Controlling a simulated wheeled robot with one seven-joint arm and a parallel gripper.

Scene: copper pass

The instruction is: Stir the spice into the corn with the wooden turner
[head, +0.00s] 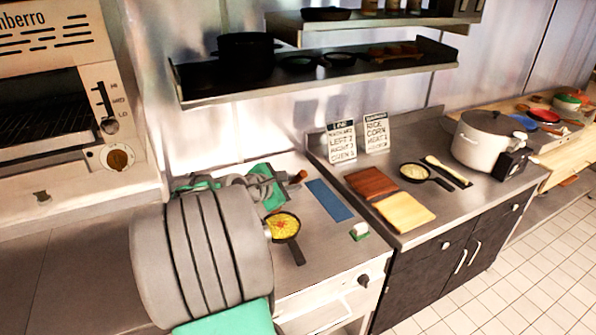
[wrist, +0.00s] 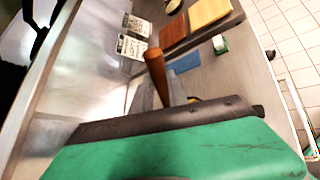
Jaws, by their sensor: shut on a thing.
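A small dark pan (head: 290,240) of yellow corn (head: 281,222) sits on the steel counter, with a reddish patch, likely spice, on the corn. My gripper (head: 276,184) is above the counter behind the pan, shut on the wooden turner. The turner's brown handle (head: 298,177) sticks out to the right of the jaws, and it also shows in the wrist view (wrist: 156,72). The turner's far end is hidden. My arm hides the pan's left edge. In the wrist view, the green and dark gripper body hides nearly all of the pan.
A blue mat (head: 329,200) and a green-white block (head: 359,231) lie right of the pan. Brown (head: 371,183) and pale (head: 404,211) boards, a second pan (head: 415,172) and a cooker (head: 484,142) stand farther right. A shelf (head: 320,75) hangs above. Two signs (head: 342,143) stand behind.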

